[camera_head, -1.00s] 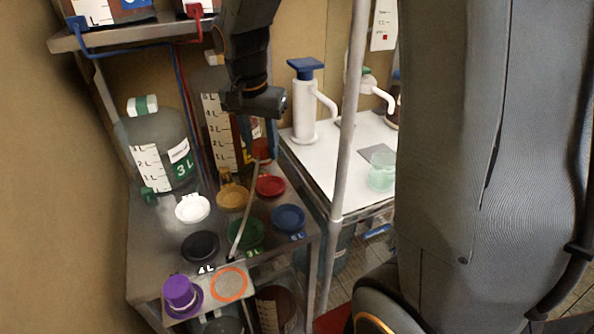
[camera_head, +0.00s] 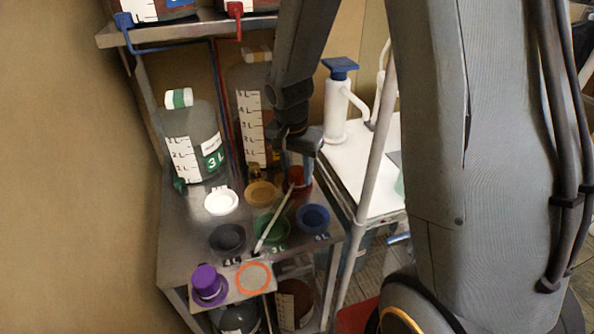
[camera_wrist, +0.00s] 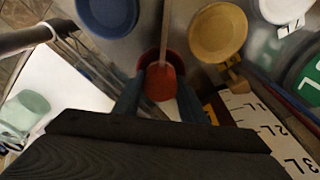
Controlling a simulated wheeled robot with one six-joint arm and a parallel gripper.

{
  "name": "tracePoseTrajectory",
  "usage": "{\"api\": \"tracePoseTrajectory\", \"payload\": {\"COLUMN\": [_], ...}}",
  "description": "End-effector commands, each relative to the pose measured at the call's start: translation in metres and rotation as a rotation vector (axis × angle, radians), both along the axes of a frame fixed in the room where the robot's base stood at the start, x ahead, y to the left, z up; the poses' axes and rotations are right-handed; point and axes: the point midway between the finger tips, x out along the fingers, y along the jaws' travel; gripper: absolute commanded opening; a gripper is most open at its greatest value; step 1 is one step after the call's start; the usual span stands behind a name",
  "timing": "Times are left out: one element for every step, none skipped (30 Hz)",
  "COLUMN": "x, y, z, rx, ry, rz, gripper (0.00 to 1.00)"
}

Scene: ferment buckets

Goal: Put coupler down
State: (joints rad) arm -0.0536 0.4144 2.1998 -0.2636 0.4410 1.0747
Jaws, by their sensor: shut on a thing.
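My gripper (camera_head: 300,166) points down over the rear right part of the metal bench and is shut on a red-orange piece, which I take to be the coupler (camera_wrist: 160,84). In the wrist view it sits between my blue fingers (camera_wrist: 158,98). A long pale rod (camera_head: 275,219) runs from it toward the front of the bench, passing over the green disc (camera_head: 270,230). A red disc (camera_wrist: 145,60) lies under or just behind the coupler. I cannot tell whether they touch. My fingers partly hide the coupler in the head view.
Yellow (camera_head: 261,193), blue (camera_head: 313,218), white (camera_head: 221,201) and black (camera_head: 227,238) discs lie nearby. A jug (camera_head: 192,140) and a taller graduated vessel (camera_head: 249,120) stand behind. A metal post (camera_head: 371,160) and white-topped table (camera_head: 352,185) are at right.

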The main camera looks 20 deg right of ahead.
Motion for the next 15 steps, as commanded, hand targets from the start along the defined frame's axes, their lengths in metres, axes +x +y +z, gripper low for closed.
{"api": "tracePoseTrajectory", "payload": {"x": [0.0003,0.0004,0.0003,0.0004,0.0004,0.0004,0.0003,0.0004,0.0004,0.0005,0.0003,0.0002,0.0002,0.0002,0.0002], "y": [0.0003,0.0003,0.0004,0.0004,0.0004,0.0005,0.0005,0.0006,0.0006,0.0006,0.0007,0.0007,0.0007,0.0007,0.0007], "z": [0.0000,0.0001,0.0001,0.0001,0.0002,0.0000,-0.0004,-0.0012,-0.0025,-0.0036,-0.0039,-0.0032,-0.0031,-0.0030,-0.0030], "rx": [0.000,0.000,0.000,0.000,0.000,0.000,0.000,0.000,0.000,0.000,0.000,0.000,0.000,0.000,0.000], "ry": [-0.001,-0.001,-0.001,-0.001,-0.001,-0.001,-0.001,-0.001,-0.001,-0.001,0.000,0.000,0.000,0.000,0.000], "rz": [0.000,0.001,0.001,0.001,0.001,0.001,0.001,0.002,0.002,0.002,0.002,0.002,0.002,0.002,0.002], "gripper": [0.12,0.12,0.12,0.12,0.12,0.12,0.12,0.12,0.12,0.12,0.39,0.46,0.51,0.56,0.56]}}
